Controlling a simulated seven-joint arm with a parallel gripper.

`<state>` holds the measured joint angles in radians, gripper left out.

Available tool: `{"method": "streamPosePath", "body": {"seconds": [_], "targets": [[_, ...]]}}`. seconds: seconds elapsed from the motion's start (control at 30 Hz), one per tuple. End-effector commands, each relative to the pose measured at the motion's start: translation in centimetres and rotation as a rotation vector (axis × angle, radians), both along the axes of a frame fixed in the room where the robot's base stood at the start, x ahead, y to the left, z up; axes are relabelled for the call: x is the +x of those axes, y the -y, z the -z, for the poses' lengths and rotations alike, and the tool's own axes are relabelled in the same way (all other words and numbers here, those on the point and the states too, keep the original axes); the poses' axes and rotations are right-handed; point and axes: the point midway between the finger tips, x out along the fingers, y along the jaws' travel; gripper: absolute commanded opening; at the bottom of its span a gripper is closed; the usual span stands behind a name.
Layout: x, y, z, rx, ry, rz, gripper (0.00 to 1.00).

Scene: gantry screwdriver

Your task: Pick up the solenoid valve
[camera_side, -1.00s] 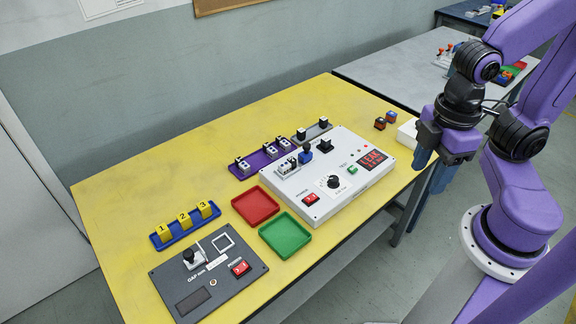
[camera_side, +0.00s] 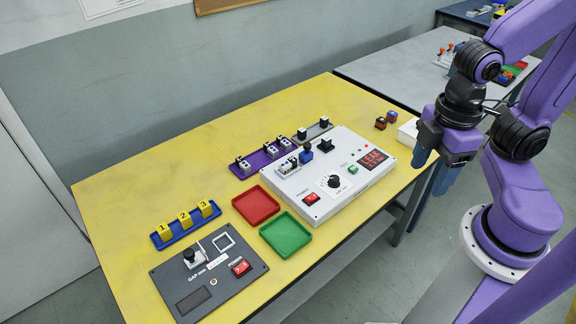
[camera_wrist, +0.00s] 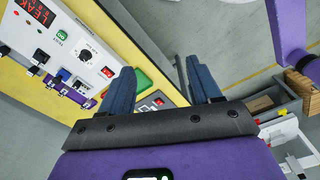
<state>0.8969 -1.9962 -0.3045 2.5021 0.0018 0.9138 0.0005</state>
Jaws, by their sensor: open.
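Several small grey-white valve-like blocks with black tops stand in a purple rack (camera_side: 257,161) behind the white leak tester (camera_side: 320,196). One stands at the left end (camera_side: 242,165) and two sit close together farther right (camera_side: 271,148). A similar block (camera_side: 288,166) sits in the tester's fixture beside a blue part (camera_side: 306,154). I cannot tell which block the task means. My gripper (camera_side: 431,168) hangs open and empty past the table's right edge, well away from the rack. The wrist view shows its two blue fingers apart (camera_wrist: 160,66), with the rack (camera_wrist: 75,94) at the left.
A red tray (camera_side: 256,205) and a green tray (camera_side: 286,236) lie in front of the tester. A dark gap gauge panel (camera_side: 208,275) and a blue rack of numbered yellow blocks (camera_side: 186,226) are at the left. The back left of the yellow table is clear.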

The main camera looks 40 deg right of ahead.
Motion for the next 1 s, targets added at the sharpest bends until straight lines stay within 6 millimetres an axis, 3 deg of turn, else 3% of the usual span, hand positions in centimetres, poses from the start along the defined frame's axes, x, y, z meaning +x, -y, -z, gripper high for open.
{"method": "streamPosePath", "body": {"seconds": [0.17, 0.27, 0.67, 1.0], "targets": [[1.3, -0.9, -0.1, -0.032, 0.006, -0.021, 0.63], [3.8, -2.5, -0.2, -0.09, 0.017, -0.061, 0.63], [17.0, -10.5, 1.6, -0.424, 0.041, -0.264, 0.63], [26.9, -15.5, 6.2, -0.717, 0.009, -0.406, 0.63]]}}
